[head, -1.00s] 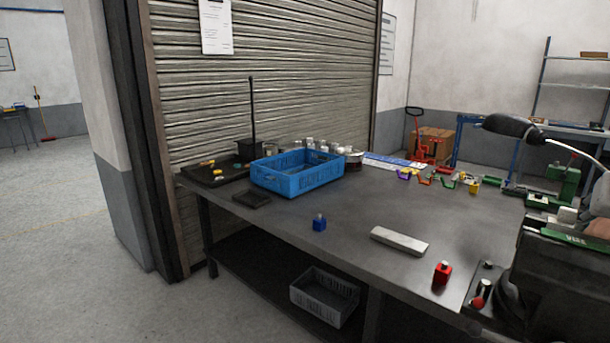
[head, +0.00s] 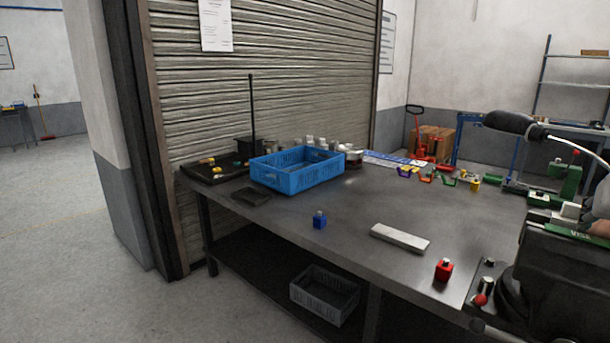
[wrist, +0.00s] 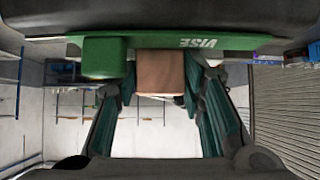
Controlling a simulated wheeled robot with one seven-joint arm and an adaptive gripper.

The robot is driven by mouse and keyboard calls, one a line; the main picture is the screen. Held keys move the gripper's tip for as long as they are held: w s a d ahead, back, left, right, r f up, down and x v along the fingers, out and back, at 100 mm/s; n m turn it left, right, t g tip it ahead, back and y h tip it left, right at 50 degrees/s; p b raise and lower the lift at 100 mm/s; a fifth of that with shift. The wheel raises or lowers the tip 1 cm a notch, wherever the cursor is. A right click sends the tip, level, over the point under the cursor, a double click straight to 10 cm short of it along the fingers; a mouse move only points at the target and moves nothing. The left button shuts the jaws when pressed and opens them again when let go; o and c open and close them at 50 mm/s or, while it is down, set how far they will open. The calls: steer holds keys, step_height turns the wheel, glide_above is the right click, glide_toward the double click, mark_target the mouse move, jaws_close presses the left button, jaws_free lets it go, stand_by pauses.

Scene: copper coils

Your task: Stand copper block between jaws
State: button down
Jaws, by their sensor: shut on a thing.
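In the wrist view, a copper-brown block (wrist: 160,72) sits between the two dark green fingers of my gripper (wrist: 160,88), which is shut on it. The block's upper edge in that picture meets the green vise part (wrist: 225,42) that carries an upside-down VISE label. I cannot tell how deep the block sits between the jaws. In the head view, the dark vise (head: 562,270) with its green label strip stands at the table's right end. The picture's edge cuts it off, and my gripper cannot be made out there.
A black lamp-like head (head: 510,123) hangs near the vise. The table's middle is mostly clear.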

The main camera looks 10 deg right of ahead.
mark_target(605, 247)
steer(key=shift+g, duration=0.3)
steer(key=shift+s+a+f+b, duration=0.15)
steer(key=shift+f+b, duration=0.2)
steer(key=shift+f, duration=0.45)
steer(key=shift+s+a+f+b, duration=0.1)
steer(key=shift+s+f+b, duration=0.2)
steer(key=shift+f, duration=0.55)
steer(key=shift+s+a+f+b, duration=0.1)
steer(key=shift+f+b, duration=0.3)
steer(key=shift+f, duration=0.4)
stand_by(0.8)
steer(key=c, duration=1.4)
jaws_free()
steer(key=o, duration=0.4)
steer(key=shift+w+d+f, duration=0.1)
steer(key=shift+w+d, duration=0.1)
steer(key=shift+o, duration=0.2)
steer(key=shift+d+r+p, duration=0.15)
steer(key=shift+r+p, duration=0.7)
steer(key=shift+r, duration=0.5)
steer(key=shift+a+r+p, duration=0.2)
steer(key=shift+r+p, duration=0.15)
steer(key=shift+r, duration=0.45)
steer(key=shift+a+r+p, duration=0.15)
steer(key=shift+r+p, duration=0.2)
steer(key=shift+r, duration=0.45)
steer(key=shift+w+d+r+p, duration=0.15)
steer(key=shift+r+p, duration=0.45)
steer(key=shift+r, duration=0.75)
